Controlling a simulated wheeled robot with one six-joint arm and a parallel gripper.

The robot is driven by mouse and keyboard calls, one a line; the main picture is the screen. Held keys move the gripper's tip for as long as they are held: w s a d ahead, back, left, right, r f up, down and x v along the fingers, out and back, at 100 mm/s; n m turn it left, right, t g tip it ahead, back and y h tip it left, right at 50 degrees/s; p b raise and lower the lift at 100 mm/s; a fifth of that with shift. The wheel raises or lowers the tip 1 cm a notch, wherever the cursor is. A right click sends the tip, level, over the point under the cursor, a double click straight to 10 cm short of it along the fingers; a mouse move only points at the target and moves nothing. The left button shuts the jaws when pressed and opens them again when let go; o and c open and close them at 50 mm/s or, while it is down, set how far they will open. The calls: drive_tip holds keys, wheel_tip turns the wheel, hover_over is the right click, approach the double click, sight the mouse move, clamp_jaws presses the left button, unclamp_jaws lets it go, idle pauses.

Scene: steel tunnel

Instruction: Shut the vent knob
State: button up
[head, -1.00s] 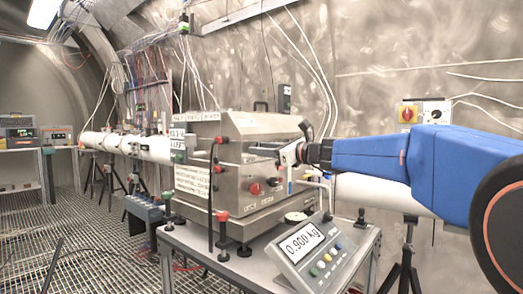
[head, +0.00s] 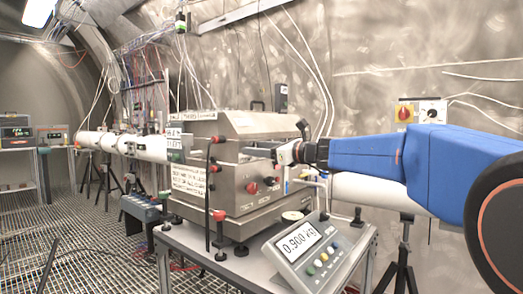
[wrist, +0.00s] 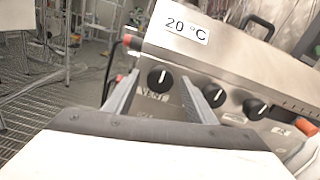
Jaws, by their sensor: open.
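The vent knob (wrist: 160,79) is a round black knob with a white pointer line, on the front of a steel box (head: 215,160). A "VENT" label (wrist: 152,95) sits just below it. In the wrist view the pointer stands close to upright, leaning slightly right. My gripper (wrist: 160,92) is open, with one grey finger on each side of the knob in the picture. I cannot tell whether the fingers touch it or how deep they reach. In the head view my gripper (head: 259,153) is in front of the box. I cannot make out the vent knob there.
Two more black knobs, a middle one (wrist: 211,96) and a right one (wrist: 255,109), sit right of the vent knob. The right finger is close to the middle one. A "20 °C" label (wrist: 186,30) is above. A scale display (head: 300,243) stands below my arm.

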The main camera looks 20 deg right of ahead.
drive_tip(key=v, duration=1.7)
drive_tip(key=shift+s, duration=0.15)
drive_tip(key=shift+d, duration=0.1)
drive_tip(key=s+a+f+n+g+h, duration=0.2)
drive_tip(key=s+a+f+n+g, duration=0.35)
drive_tip(key=f, duration=0.65)
drive_tip(key=s+a+f+n+g+h, duration=0.2)
drive_tip(key=s+a+f+n, duration=0.4)
drive_tip(key=s+f, duration=0.4)
drive_tip(key=s+d+f+n+g+h, duration=0.1)
drive_tip(key=s+d+f+n+h, duration=0.2)
drive_tip(key=s+f+n, duration=0.3)
drive_tip(key=s+d+f+n+g+h, duration=0.1)
drive_tip(key=s+d+f+n+h, duration=0.2)
drive_tip(key=s+f+n, duration=0.4)
wheel_tip(320, 180, down, 5)
drive_tip(key=shift+d+f+n+h, duration=0.1)
drive_tip(key=shift+d+n+h, duration=0.2)
drive_tip(key=shift+d+n, duration=0.7)
drive_tip(key=shift+a, duration=0.15)
drive_tip(key=shift+c, duration=0.2)
